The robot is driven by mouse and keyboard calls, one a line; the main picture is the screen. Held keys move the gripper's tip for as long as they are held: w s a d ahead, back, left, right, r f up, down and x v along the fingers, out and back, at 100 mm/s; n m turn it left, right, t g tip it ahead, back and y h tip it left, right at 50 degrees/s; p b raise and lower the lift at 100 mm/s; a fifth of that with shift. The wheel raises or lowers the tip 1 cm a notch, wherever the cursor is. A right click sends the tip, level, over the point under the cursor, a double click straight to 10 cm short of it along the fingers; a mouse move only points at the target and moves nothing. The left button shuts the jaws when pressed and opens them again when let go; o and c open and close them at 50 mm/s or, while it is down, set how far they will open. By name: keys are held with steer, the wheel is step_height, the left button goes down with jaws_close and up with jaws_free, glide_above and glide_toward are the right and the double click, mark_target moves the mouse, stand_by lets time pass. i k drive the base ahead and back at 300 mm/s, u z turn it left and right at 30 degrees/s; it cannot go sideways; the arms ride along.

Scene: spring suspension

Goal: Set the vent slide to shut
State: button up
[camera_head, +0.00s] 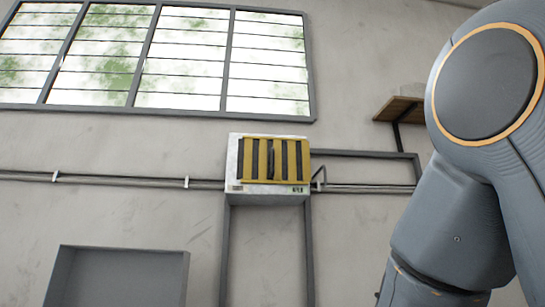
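The vent (267,187) is a pale box fixed on the wall at the middle of the head view. Its front carries a yellow slotted plate, the vent slide (263,161), with several dark upright slots showing between yellow bars. A small dark upright piece, perhaps a knob, stands near the plate's middle; it is too small to tell. My arm fills the right side of the view, well to the right of the vent and apart from it. My gripper is outside the picture.
A barred window (160,108) is above left of the vent. Pipes (120,180) run along the wall on both sides. A wooden shelf (398,109) is on the right, near my arm. A grey open box (182,262) is at the lower left. The space before the vent looks clear.

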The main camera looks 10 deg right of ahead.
mark_target(276, 159)
steer(key=z, duration=0.05)
steer(key=k, duration=0.55)
steer(key=u, duration=0.3)
steer(key=i, duration=1.4)
steer(key=z, duration=0.9)
